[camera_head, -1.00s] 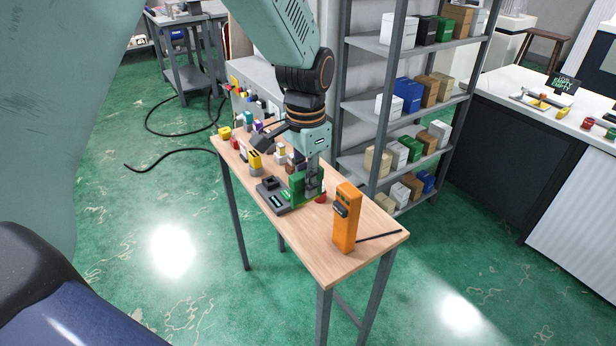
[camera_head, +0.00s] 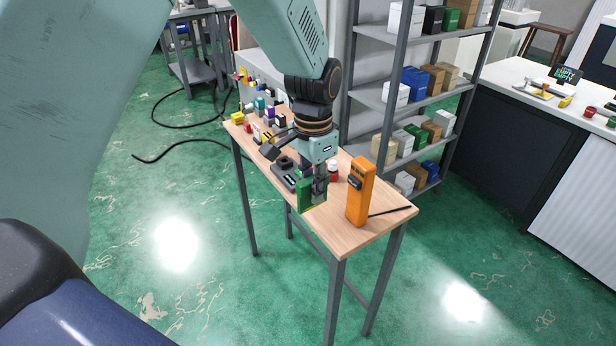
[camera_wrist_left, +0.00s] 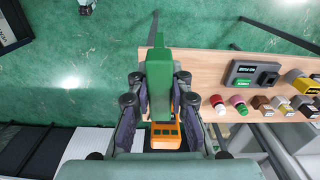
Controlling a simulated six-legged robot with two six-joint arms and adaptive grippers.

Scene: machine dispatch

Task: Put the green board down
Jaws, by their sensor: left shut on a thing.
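The green board (camera_head: 309,196) is held upright in my left gripper (camera_head: 318,185), near the front edge of the wooden table (camera_head: 345,238). In the left wrist view the green board (camera_wrist_left: 159,80) stands between the two fingers of the left gripper (camera_wrist_left: 159,105), which are shut on it. Part of the board reaches past the table edge over the floor. Whether its lower end touches the table is hard to tell. My right gripper is not in view.
An orange upright device (camera_head: 360,192) stands right of the gripper, with a thin black rod (camera_head: 390,211) beside it. A dark grey device (camera_head: 284,172) lies just behind the board. Several small coloured items stand at the table's far end. A grey shelf (camera_head: 400,107) stands behind.

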